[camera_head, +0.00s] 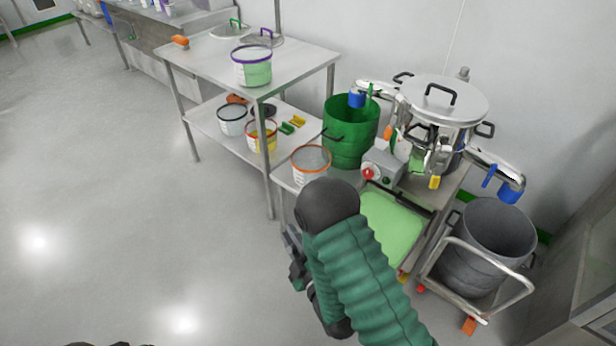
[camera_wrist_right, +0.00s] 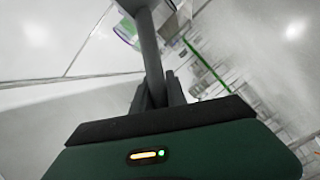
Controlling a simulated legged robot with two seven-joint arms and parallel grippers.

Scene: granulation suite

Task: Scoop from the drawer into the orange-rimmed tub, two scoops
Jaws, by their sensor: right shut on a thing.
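The orange-rimmed tub (camera_head: 311,163) stands on the low shelf beside the steel table; its inside looks pale grey. The drawer (camera_head: 394,226) is open below the sieving machine and holds light green powder, partly hidden by my right arm. My right gripper (camera_head: 294,262) is in front of and below the tub, left of the drawer, and mostly hidden by its own arm. In the right wrist view its fingers (camera_wrist_right: 158,98) are shut on the dark grey handle of the scoop (camera_wrist_right: 150,55). The scoop's bowl cannot be made out clearly. My left gripper is out of view.
A purple-rimmed tub (camera_head: 252,67) with green contents stands on the steel table (camera_head: 205,62). Other tubs are on its lower shelf. A green bin (camera_head: 350,130), a lidded steel machine (camera_head: 443,100) and a grey bin (camera_head: 494,245) on a trolley crowd the right. Floor at left is clear.

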